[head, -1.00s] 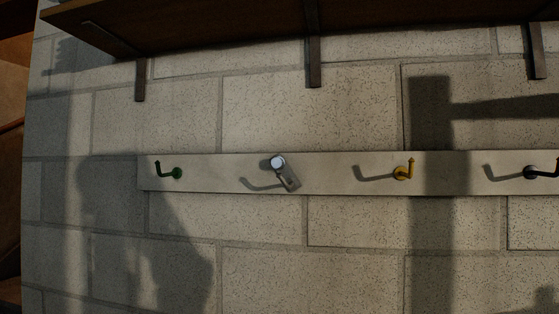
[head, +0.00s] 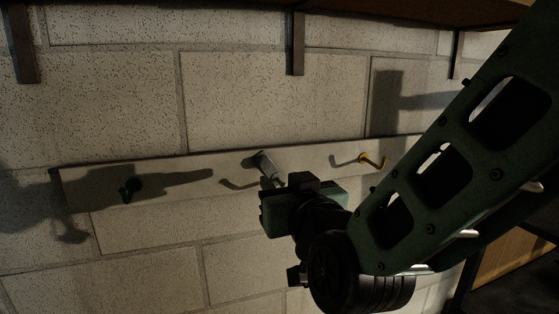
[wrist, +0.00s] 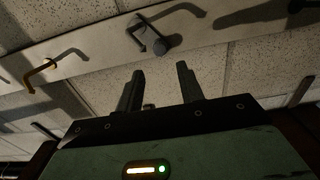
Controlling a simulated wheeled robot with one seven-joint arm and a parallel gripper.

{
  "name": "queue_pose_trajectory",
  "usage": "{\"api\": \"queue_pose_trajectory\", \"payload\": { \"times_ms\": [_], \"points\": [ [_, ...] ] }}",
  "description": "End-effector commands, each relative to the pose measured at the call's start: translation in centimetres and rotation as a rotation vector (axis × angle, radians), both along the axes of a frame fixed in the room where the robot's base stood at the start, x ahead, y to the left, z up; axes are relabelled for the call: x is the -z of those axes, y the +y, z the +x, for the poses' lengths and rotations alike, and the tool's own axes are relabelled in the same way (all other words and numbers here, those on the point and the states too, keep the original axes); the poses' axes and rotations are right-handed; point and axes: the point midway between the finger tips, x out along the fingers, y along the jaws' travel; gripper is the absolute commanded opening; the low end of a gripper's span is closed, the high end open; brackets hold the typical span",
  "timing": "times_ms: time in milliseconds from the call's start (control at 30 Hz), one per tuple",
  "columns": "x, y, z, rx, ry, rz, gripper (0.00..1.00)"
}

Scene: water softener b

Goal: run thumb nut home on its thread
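A small grey metal fitting (head: 264,163) stands out from the pale rail, between the green and yellow hooks. In the wrist view its round knob-like end (wrist: 160,46) lies just beyond my fingertips, beside a thin dark bent shape. I take this knob for the thumb nut; its thread cannot be made out. My gripper (wrist: 159,74) is open, its two dark fingers apart with nothing between them. They point toward the knob and look clear of it. In the head view my gripper (head: 284,187) is just below and right of the fitting, its fingertips mostly hidden.
The pale rail (head: 208,166) runs across a block wall. A yellow hook (head: 372,160) is to the right and a green hook (head: 130,189) to the left, in shadow. A dark shelf (head: 390,12) with brackets hangs above. The wall below is bare.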

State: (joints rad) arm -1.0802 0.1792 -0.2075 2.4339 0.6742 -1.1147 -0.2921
Motion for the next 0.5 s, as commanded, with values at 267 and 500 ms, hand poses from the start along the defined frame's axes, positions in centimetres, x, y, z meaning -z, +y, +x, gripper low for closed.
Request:
{"api": "queue_pose_trajectory", "payload": {
  "times_ms": [267,500],
  "points": [
    [0.0,0.7,2.7,0.004,-0.005,-0.001,0.38],
    [0.0,1.7,6.0,0.002,-0.003,-0.001,0.38]
  ]
}}
